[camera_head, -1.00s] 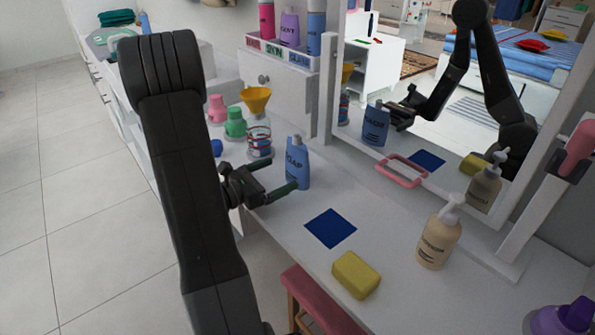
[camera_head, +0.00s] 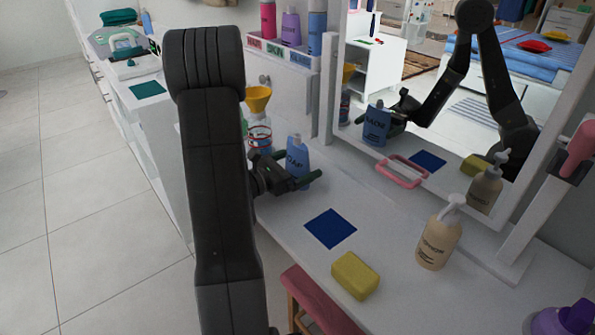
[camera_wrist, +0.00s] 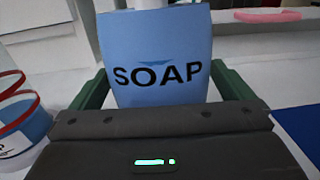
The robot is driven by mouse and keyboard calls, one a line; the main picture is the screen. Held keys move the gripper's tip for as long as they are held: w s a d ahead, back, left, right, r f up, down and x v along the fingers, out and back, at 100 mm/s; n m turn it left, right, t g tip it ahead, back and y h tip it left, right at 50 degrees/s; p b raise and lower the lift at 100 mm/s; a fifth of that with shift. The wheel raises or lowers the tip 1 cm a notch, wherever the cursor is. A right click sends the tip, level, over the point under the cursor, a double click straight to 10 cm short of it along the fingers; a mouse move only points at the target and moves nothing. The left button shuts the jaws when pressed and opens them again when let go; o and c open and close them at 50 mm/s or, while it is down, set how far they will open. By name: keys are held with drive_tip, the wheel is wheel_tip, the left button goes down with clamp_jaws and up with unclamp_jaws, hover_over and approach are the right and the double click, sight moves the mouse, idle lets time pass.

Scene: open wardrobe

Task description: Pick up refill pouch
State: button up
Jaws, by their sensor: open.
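The refill pouch (camera_head: 298,160) is blue, marked SOAP, and stands upright on the white tabletop in front of the mirror. My gripper (camera_head: 296,170) is open around it, with one finger on each side of its body. In the wrist view the pouch (camera_wrist: 155,60) fills the middle between the two green fingers, its label facing my gripper. I cannot tell whether the fingers touch it. The pouch's lower part is hidden by my gripper.
A ringed clear holder with a yellow funnel (camera_head: 257,100) stands just left of the pouch. A dark blue square (camera_head: 330,228), a yellow sponge (camera_head: 355,276) and a beige pump bottle (camera_head: 439,235) lie to the right. A mirror (camera_head: 420,150) stands behind, with a pink frame (camera_head: 402,171) before it.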

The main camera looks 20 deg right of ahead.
sight(298, 135)
drive_tip(key=shift+c, duration=0.2)
drive_tip(key=c, duration=1)
wheel_tip(298, 135, up, 10)
drive_tip(key=shift+r+p, duration=0.1)
drive_tip(key=shift+p, duration=0.9)
